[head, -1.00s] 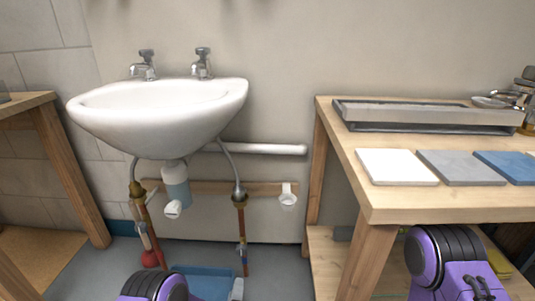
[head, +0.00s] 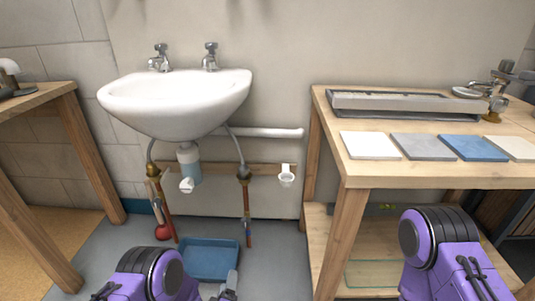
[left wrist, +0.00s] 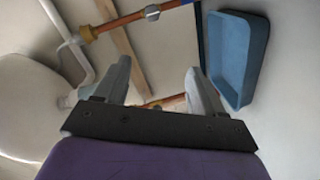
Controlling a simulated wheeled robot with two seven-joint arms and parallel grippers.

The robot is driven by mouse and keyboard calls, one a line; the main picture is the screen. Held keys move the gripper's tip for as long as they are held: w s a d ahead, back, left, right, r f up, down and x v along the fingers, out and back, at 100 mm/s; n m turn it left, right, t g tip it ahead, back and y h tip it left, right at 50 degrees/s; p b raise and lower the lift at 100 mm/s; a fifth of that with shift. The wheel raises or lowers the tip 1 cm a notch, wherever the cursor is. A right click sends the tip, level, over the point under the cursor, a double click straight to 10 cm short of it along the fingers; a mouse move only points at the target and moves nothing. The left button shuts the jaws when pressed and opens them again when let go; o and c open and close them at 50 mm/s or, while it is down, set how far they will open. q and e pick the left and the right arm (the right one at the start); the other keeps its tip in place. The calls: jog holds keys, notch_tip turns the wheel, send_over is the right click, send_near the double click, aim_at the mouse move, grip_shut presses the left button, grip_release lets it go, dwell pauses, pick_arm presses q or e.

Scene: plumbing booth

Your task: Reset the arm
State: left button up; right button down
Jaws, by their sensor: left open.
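My left gripper shows in the left wrist view (left wrist: 158,66) with its two grey fingers spread apart and nothing between them. In the head view only a grey part of it (head: 229,284) shows at the bottom edge, beside my purple left arm (head: 150,274). It is low, in front of the blue tray (head: 208,259) on the floor. The tray also shows in the left wrist view (left wrist: 232,60), right of the fingers. My purple right arm (head: 440,245) is at the lower right, in front of the workbench; its gripper is out of frame.
A wooden workbench (head: 420,178) with tiles stands right. Another wooden table (head: 68,110) stands left. Floor between them is partly clear.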

pick_arm(q)
jog(key=s+a+r+m+g+y+p, duration=0.1)
jog(key=s+a+r+g+p, duration=0.3)
jog(key=s+r+p, duration=0.6)
jog(key=s+a+r+m+g+y+p, duration=0.1)
jog(key=s+a+r+m+g+p, duration=0.1)
jog(key=s+a+r+g+p, duration=0.2)
jog(key=s+a+r+m+g+y+p, duration=0.2)
jog(key=s+a+r+g+p, duration=0.3)
jog(key=s+a+r+p, duration=0.4)
jog(key=s+r+p, duration=0.7)
jog(key=r+p, duration=0.2)
jog(key=shift+s+a+r+m, duration=0.2)
jog(key=shift+s+a+m, duration=0.1)
jog(key=shift+s, duration=0.1)
pick_arm(e)
notch_tip(320, 180, up, 34)
jog(key=w+d+m+t+h, duration=0.1)
jog(key=shift+w, duration=0.3)
